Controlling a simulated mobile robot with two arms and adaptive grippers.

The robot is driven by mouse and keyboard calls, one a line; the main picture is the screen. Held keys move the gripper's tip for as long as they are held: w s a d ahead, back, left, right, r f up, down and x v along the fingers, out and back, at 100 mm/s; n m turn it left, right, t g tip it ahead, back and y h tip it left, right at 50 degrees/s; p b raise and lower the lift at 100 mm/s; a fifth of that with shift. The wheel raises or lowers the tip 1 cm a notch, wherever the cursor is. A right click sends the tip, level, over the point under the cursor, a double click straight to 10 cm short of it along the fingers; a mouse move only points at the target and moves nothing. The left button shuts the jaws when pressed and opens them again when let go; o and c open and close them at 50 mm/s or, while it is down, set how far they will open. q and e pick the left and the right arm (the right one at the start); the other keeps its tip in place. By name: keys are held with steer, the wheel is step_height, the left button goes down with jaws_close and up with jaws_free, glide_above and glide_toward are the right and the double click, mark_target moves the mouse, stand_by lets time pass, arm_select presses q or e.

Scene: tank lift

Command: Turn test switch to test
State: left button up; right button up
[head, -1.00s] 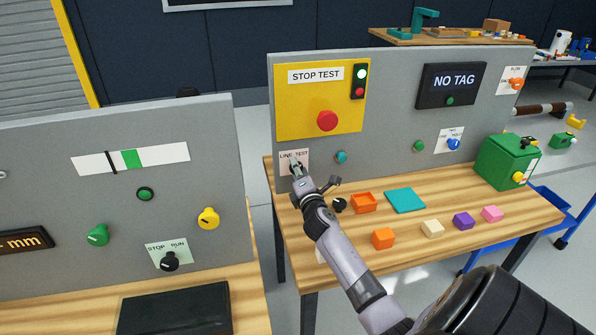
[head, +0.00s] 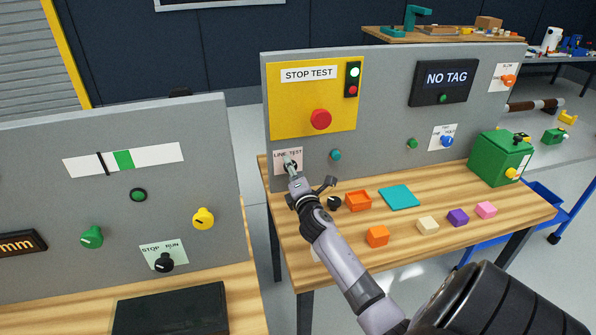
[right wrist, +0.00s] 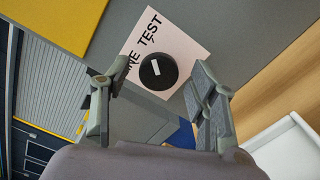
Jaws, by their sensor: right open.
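The test switch is a round black knob (right wrist: 158,71) with a white mark, on a pale pink plate (right wrist: 188,45) lettered LINE TEST. The plate also shows in the head view (head: 281,155), low at the left end of the grey panel. My right gripper (right wrist: 152,78) is open, with one finger on each side of the knob in the right wrist view. I cannot tell whether the fingers touch it. In the head view my right gripper (head: 291,172) is in front of the plate and hides most of the knob. My left gripper is not in view.
A yellow plate with a red button (head: 320,119) is above the switch. A teal button (head: 335,155) is to its right. Another grey panel (head: 60,210) stands left.

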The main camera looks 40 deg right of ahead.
steer(key=v, duration=1.1)
steer(key=shift+s, duration=0.1)
